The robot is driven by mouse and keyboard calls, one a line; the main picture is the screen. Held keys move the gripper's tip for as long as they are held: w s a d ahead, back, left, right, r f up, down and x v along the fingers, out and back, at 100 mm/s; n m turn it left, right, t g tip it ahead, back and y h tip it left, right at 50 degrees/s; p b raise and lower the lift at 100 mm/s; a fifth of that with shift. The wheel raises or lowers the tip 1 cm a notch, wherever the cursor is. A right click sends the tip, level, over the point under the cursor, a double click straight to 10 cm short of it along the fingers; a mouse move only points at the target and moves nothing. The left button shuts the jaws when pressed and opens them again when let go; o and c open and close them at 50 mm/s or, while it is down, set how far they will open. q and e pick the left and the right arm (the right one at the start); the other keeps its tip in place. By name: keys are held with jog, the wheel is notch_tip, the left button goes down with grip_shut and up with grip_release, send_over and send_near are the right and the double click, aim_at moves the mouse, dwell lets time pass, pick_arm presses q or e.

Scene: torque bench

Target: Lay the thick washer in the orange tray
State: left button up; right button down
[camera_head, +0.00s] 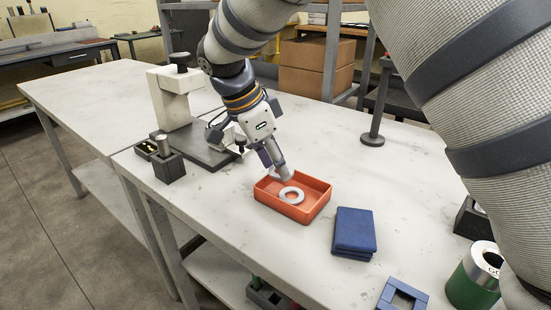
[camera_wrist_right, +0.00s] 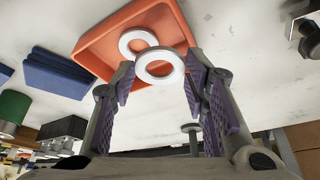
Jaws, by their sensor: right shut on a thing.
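The orange tray (camera_head: 322,207) lies on the pale bench, and it shows at the top of the right wrist view (camera_wrist_right: 95,47). My right gripper (camera_head: 277,172) is over its back left part, pointing down. In the right wrist view its fingers (camera_wrist_right: 160,72) are shut on a pale metal ring, the thick washer (camera_wrist_right: 160,80), held flat between the tips. The head view shows only part of this washer (camera_head: 273,174) behind the fingers. A second pale ring (camera_head: 291,202) lies in the tray, and the held washer partly overlaps it in the wrist view (camera_wrist_right: 128,42). My left gripper is not seen.
A blue folded cloth (camera_head: 355,230) lies right of the tray. A white stand (camera_head: 175,100) on a dark base is at the left, with a dark block (camera_head: 169,168) before it. A green cylinder (camera_head: 470,285) and a blue frame (camera_head: 402,296) are at the front right.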

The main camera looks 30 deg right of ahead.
jog(key=shift+f, duration=0.8)
jog(key=c, duration=0.8)
grip_release()
jog(key=shift+c, duration=0.2)
jog(key=v, duration=1.2)
